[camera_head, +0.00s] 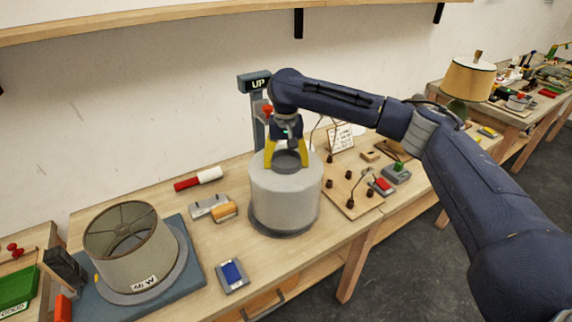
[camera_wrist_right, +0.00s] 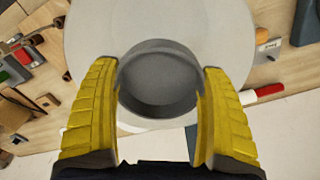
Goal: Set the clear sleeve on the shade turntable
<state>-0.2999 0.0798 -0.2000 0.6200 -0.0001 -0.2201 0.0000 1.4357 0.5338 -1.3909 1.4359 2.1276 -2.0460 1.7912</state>
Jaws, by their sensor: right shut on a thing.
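The pale, cloudy cylinder that I take for the clear sleeve (camera_head: 285,200) stands upright in the middle of the bench, over a dark round base. Its grey top collar (camera_wrist_right: 160,82) fills the gap between the yellow fingers in the right wrist view. My right gripper (camera_head: 287,161) points down from above and is shut on this collar. A beige lampshade (camera_head: 130,245) sits on a round grey disc (camera_head: 182,283) at front left, on a blue base; this disc looks like the shade turntable. My left gripper is not in view.
A red-and-white rod (camera_head: 198,179) lies behind. A wiring board (camera_head: 350,190) is at right.

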